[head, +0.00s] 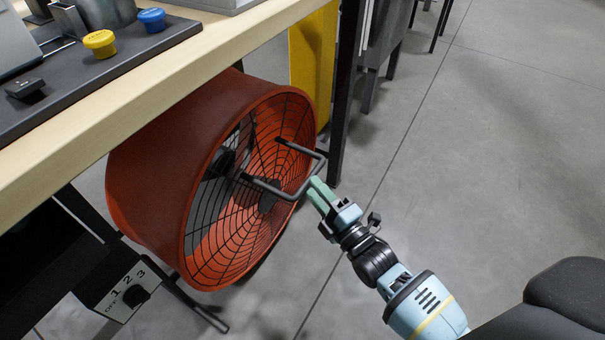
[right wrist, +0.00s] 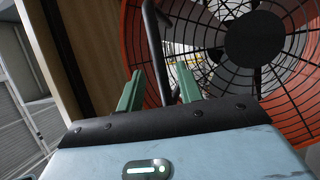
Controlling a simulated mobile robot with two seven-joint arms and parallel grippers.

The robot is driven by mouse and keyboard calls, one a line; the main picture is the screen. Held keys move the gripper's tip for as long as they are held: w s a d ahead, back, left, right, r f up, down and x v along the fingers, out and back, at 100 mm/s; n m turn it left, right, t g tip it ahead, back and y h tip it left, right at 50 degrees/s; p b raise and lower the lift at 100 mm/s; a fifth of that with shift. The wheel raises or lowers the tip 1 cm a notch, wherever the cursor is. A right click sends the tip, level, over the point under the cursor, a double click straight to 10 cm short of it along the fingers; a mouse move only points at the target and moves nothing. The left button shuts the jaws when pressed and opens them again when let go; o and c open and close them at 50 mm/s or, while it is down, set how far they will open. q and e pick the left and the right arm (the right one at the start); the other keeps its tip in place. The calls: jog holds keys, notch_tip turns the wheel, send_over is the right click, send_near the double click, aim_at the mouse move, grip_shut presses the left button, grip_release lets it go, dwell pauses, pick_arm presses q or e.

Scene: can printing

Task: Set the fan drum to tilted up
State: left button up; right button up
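The orange fan drum (head: 150,165) sits under the edge of the table, its dark wire grille (head: 225,225) facing right in the head view. I cannot tell its exact tilt. A grey bar handle (head: 275,188) stands out from the grille. My right gripper (head: 318,190) is at the handle's outer end. In the right wrist view, its green fingertips (right wrist: 160,80) are apart, with the handle bar (right wrist: 154,45) between them and gaps visible on both sides. Contact is not clear. The fan drum fills the right of that view (right wrist: 130,45). My left gripper is not in view.
The wooden tabletop (head: 125,100) overhangs the fan. A dark table leg (head: 343,100) and a yellow panel (head: 312,65) stand behind the handle. A fan control box with a knob (head: 118,297) is at lower left. The grey floor (head: 490,150) at right is open.

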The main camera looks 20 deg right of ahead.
jog(key=b+x, duration=0.1)
jog(key=x, duration=0.4)
jog(key=shift+w+a, duration=0.1)
jog(key=shift+w, duration=0.3)
grip_shut()
